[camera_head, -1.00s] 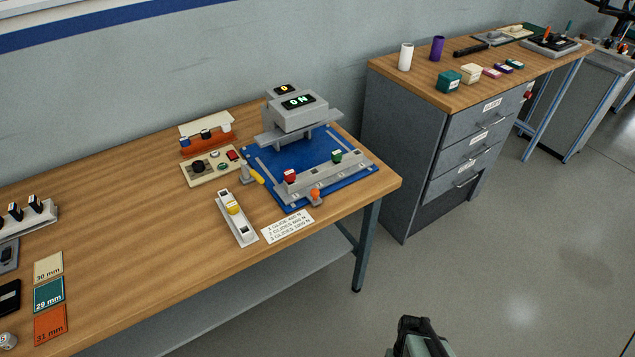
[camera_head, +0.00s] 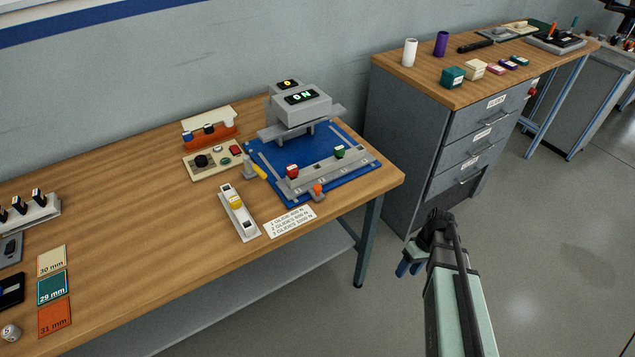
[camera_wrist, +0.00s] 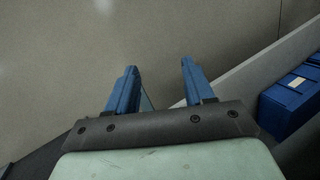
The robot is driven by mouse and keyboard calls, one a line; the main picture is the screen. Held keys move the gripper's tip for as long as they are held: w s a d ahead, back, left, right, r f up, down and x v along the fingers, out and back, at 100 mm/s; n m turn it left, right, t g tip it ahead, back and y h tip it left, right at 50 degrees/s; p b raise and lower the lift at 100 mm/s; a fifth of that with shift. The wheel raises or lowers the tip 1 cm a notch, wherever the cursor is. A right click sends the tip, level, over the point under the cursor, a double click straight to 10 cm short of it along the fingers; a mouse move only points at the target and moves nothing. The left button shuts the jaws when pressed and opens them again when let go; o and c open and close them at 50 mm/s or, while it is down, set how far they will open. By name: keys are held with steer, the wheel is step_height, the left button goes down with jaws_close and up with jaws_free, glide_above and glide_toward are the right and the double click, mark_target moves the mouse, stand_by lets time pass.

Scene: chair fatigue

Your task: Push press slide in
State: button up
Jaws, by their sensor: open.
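The press (camera_head: 301,108) is a grey machine with displays reading "0" and "0 N" on its head, standing on a blue base plate (camera_head: 352,179) at the right end of the wooden bench. A grey slide rail (camera_head: 318,177) runs across the front of the plate, with a red block (camera_head: 292,171) at its left and a green block (camera_head: 340,152) farther right. An orange knob (camera_head: 318,189) sits at the front edge. My gripper (camera_head: 408,268) is right of the bench, over the floor, well apart from the press. Its blue fingers (camera_wrist: 158,88) are spread and empty.
A drawer cabinet (camera_head: 440,150) stands behind my gripper. The bench's front middle (camera_head: 150,250) is clear.

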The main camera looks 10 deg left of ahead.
steer(key=w+r+n+t+y, duration=0.15)
steer(key=w+r+n, duration=0.25)
steer(key=w+r, duration=0.95)
step_height(320, 180, up, 28)
steer(key=n+t+h, duration=0.2)
steer(key=n+h, duration=0.2)
steer(key=n, duration=0.3)
glide_above(317, 186)
step_height(317, 186, down, 14)
steer(key=shift+r, duration=0.1)
jaws_close()
